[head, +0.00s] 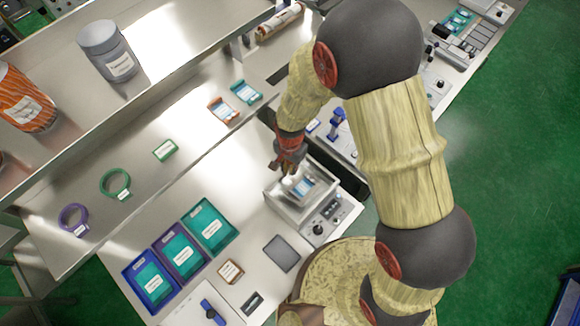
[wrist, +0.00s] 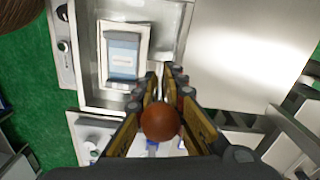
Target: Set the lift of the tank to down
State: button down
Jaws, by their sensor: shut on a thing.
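The tank (head: 285,208) is a pale open box with a labelled blue-and-white packet (head: 303,187) inside. It also shows in the wrist view (wrist: 162,35), with the packet (wrist: 123,56) in a white tray. A control panel with knobs (head: 328,220) adjoins its front. My gripper (head: 287,172) points down at the tank's back left side. In the wrist view my gripper (wrist: 160,88) has its fingers on both sides of a round red-brown knob (wrist: 160,122), shut on it. I cannot see what the knob joins; it may belong to the lift.
Blue, purple and teal trays (head: 211,228) lie left of the tank. A dark grey pad (head: 281,253) lies in front. A station with a blue part (head: 337,124) stands close behind the tank. A shelf with jars (head: 107,50) runs along the upper left.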

aim_at(290, 177)
notch_tip(290, 177, down, 2)
jog(key=shift+w+f+b, duration=0.1)
jog(key=shift+f+b, duration=0.05)
jog(key=shift+b, duration=0.85)
jog(key=shift+a+f, duration=0.1)
jog(key=shift+f, duration=0.3)
jog(key=shift+r, duration=0.1)
jog(key=c, duration=2)
grip_release()
jog(key=shift+o, duration=0.4)
notch_tip(290, 177, up, 12)
jog(key=shift+f, duration=0.1)
jog(key=shift+c, duration=0.2)
